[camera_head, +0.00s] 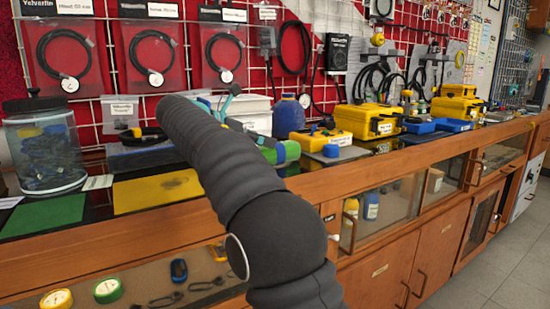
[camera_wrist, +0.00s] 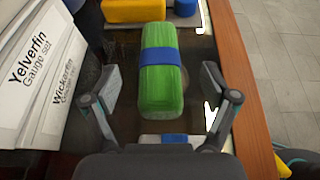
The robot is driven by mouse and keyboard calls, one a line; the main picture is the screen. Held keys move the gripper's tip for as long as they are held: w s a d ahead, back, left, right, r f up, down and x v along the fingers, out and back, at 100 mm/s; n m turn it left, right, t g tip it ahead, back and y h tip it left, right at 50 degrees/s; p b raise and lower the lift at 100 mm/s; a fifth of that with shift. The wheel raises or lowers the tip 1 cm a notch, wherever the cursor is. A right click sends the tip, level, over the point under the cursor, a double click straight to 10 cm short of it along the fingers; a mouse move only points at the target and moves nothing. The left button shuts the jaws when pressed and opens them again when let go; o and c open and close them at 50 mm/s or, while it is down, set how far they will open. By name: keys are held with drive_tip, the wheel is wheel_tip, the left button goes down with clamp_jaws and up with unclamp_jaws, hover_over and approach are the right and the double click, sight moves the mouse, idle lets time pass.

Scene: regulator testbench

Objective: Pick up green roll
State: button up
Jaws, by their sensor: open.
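The green roll (camera_wrist: 161,97) lies on the dark bench top in the wrist view, with a blue band (camera_wrist: 161,56) around it. In the head view, part of the green roll (camera_head: 288,152) shows just past my arm. My gripper (camera_wrist: 160,85) is open, with one finger on each side of the roll's near half. Both fingers look apart from the roll, and nothing is held. My arm hides much of the bench around the roll in the head view.
White Yelverfin and Wickerfin boxes (camera_wrist: 38,75) stand close on the left in the wrist view. A yellow case (camera_wrist: 133,10) lies beyond the roll. The wooden bench edge (camera_wrist: 250,90) is on the right. A jar (camera_head: 44,150) stands far left in the head view.

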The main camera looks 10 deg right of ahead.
sight(279, 143)
drive_tip(key=shift+b+x, duration=0.55)
drive_tip(key=shift+x, duration=2.75)
drive_tip(key=c, duration=1.4)
drive_tip(key=shift+o, duration=0.2)
drive_tip(key=shift+r, duration=0.15)
